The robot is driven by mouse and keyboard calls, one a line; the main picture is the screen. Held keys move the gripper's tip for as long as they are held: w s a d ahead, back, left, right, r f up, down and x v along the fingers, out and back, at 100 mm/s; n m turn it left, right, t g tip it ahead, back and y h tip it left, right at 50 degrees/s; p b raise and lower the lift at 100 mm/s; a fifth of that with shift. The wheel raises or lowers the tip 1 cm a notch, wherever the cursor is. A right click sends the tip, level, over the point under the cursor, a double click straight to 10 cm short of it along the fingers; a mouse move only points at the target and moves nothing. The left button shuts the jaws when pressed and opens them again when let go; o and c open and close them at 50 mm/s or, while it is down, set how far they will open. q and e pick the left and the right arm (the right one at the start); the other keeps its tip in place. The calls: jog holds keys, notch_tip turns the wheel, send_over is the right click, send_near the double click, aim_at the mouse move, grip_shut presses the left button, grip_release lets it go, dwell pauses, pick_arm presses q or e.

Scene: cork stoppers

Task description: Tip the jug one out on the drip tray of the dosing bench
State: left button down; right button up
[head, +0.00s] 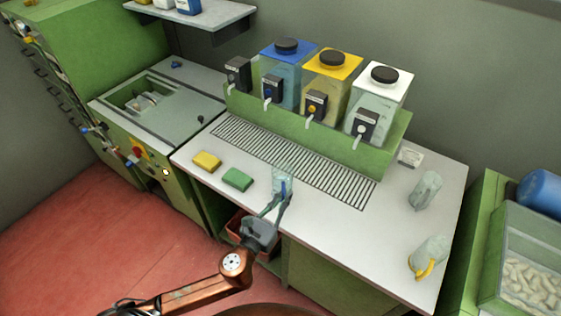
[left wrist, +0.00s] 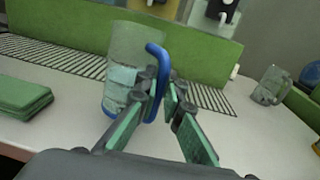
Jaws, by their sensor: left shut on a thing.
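A clear jug (head: 283,180) with a blue handle is at the front edge of the drip tray (head: 240,143), a dark slatted grate in the bench top. My left gripper (head: 279,198) is shut on its handle. In the left wrist view, the jug (left wrist: 118,92) looks about upright, with a pale band and bluish lower part; the fingers (left wrist: 164,92) close around the blue handle. I cannot tell whether its base touches the bench. The drip tray (left wrist: 50,57) also shows behind it there. My right gripper is not in view.
Dispensers with blue (head: 283,75), yellow (head: 328,85) and white (head: 378,100) tanks stand behind the tray. A clear jug (head: 426,190) and a yellow-handled jug (head: 430,254) stand right.

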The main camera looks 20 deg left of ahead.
pick_arm(q)
jog(key=w, duration=0.1)
jog(key=w+b, duration=0.1)
jog(key=w+a+f, duration=0.1)
jog(key=shift+w+a, duration=0.1)
jog(key=shift+w, duration=0.2)
jog(key=shift+w+a, duration=0.1)
jog(key=shift+w, duration=0.1)
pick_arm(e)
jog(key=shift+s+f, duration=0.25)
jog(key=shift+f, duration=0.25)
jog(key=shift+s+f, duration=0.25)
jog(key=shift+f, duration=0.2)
